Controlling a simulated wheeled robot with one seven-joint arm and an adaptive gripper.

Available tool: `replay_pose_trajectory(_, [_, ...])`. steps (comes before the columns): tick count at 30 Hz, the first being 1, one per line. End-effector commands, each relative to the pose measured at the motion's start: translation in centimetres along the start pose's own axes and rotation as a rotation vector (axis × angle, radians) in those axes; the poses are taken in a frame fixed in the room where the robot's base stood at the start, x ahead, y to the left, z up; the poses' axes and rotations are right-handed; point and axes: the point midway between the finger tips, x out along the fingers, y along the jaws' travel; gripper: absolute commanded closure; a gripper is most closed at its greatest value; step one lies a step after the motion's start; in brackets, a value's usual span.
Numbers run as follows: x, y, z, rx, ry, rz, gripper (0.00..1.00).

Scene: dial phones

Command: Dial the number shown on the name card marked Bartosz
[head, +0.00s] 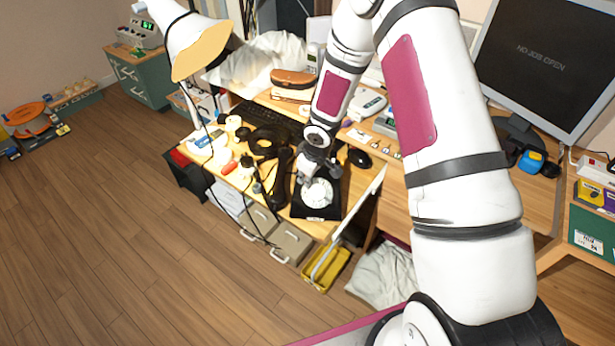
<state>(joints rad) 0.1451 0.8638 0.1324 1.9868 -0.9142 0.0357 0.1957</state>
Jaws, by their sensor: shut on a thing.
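A black phone (329,209) with a round white dial (317,192) sits near the front edge of the desk. My gripper (308,179) is right over the upper part of the dial. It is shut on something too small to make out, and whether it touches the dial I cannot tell. A long black piece, perhaps the handset (279,174), lies just left of the phone. A few small cards (378,145) lie on the desk right of my arm. Their writing is too small to read, so I cannot tell which is marked Bartosz.
A lamp (190,45) leans over the desk's left side. Bottles and cups (234,124) crowd the desk left of the phone. A black keyboard (268,117) lies behind, and a mouse (360,158) lies right. A monitor (545,60) stands at far right. The floor at left is mostly clear.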

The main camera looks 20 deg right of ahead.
Motion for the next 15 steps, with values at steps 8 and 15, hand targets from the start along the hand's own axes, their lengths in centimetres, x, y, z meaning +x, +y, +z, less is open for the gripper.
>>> replay_pose_trajectory(8, [-0.1, 0.1, 0.0, 0.001, 0.0, 0.0, 1.0])
replay_pose_trajectory(15, [-0.3, 1.1, 0.2, 0.003, 0.0, 0.0, 1.0])
